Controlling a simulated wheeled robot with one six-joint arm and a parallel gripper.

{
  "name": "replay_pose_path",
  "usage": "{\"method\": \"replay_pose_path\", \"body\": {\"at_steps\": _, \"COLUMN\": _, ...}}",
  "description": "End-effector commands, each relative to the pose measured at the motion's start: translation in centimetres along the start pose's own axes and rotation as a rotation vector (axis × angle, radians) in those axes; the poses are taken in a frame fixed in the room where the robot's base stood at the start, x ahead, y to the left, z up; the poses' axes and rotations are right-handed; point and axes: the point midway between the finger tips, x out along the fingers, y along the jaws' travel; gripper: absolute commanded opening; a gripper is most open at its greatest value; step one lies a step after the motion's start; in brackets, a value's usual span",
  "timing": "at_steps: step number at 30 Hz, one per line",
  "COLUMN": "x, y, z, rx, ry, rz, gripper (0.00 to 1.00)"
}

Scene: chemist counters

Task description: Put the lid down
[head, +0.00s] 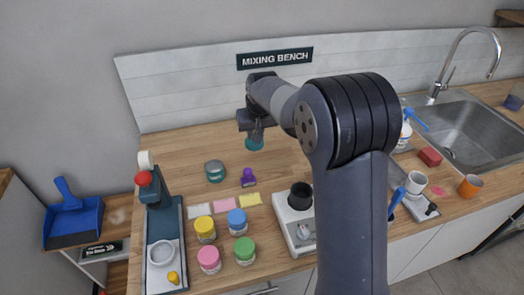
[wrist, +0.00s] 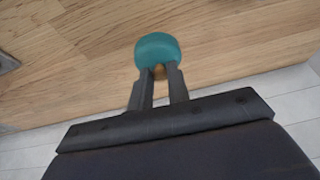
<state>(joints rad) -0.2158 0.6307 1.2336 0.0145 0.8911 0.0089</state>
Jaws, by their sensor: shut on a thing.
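The lid (head: 254,143) is teal and round. It is held at the tips of my gripper (head: 254,130), over the back part of the wooden counter. In the wrist view the lid (wrist: 157,48) sits at the ends of the two dark fingers (wrist: 158,72), which are shut on it. Bare wood surrounds it there. I cannot tell how far it is above the counter. A small jar with a teal band and grey top (head: 215,171) stands on the counter, left of and nearer than the lid.
A purple stamp-like object (head: 248,177) stands nearby. Yellow (head: 205,230), blue, pink and green-lidded jars stand near the front edge. A scale with a black cup (head: 300,195) is right of them. A dark stand (head: 158,200) is at the left. The back-left counter is clear.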

Motion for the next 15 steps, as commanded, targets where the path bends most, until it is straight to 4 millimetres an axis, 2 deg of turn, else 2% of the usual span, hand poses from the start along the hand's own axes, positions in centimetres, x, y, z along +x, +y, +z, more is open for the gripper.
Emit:
{"method": "replay_pose_path", "body": {"at_steps": 3, "x": 1.8, "y": 0.0, "z": 0.8, "rx": 0.0, "ry": -0.002, "rz": 0.0, "gripper": 0.0}}
{"method": "replay_pose_path", "body": {"at_steps": 15, "x": 6.0, "y": 0.1, "z": 2.5, "rx": -0.001, "ry": -0.001, "rz": 0.0, "gripper": 0.0}}
